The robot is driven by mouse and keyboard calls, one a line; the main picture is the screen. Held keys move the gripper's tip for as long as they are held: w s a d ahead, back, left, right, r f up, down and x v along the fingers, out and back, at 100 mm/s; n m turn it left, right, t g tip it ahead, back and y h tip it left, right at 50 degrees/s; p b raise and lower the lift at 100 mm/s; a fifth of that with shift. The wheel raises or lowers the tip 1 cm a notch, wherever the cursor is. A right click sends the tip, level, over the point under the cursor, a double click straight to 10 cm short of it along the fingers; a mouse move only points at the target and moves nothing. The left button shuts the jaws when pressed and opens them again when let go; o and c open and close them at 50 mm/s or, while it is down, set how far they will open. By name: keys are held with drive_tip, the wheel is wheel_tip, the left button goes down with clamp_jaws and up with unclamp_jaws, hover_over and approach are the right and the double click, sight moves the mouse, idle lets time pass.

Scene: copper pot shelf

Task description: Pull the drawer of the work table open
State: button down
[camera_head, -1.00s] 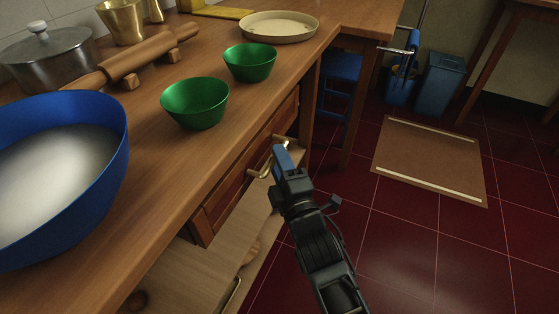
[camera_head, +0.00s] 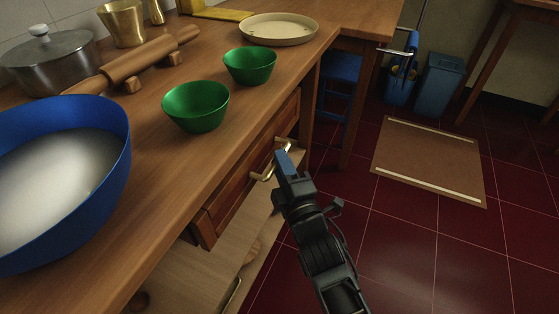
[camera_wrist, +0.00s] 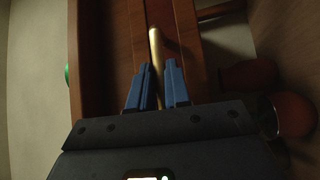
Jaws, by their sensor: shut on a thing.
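The work table (camera_head: 150,205) has a wooden drawer (camera_head: 222,208) under its top, with a reddish-brown panelled front. A brass bar handle (camera_head: 262,176) is on that front. My gripper (camera_head: 284,162) is at the handle, its blue fingers shut on it. In the wrist view the brass handle (camera_wrist: 155,45) runs between the two blue fingers of my gripper (camera_wrist: 160,88). The drawer front (camera_wrist: 122,50) lies just beyond. The drawer front appears to stand slightly out from the table. The drawer's inside is hidden under the table top.
On the table top stand a large blue bowl (camera_head: 118,150), two green bowls (camera_head: 195,107) (camera_head: 250,66), a rolling pin (camera_head: 135,62), a steel pot (camera_head: 55,65) and a cream dish (camera_head: 278,28). A lower shelf (camera_head: 225,265) is beneath.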

drive_tip(key=s+d+p, duration=0.4)
drive_tip(key=d+p, duration=0.2)
drive_tip(key=d, duration=0.5)
drive_tip(key=s+d+p, duration=0.4)
drive_tip(key=d+p, duration=0.2)
drive_tip(key=d, duration=0.4)
drive_tip(key=shift+d+p, duration=0.35)
drive_tip(key=c, duration=1.1)
unclamp_jaws()
drive_tip(key=shift+c, duration=0.2)
drive_tip(key=v, duration=0.7)
drive_tip(key=shift+s+d, duration=0.2)
drive_tip(key=shift+s, duration=0.15)
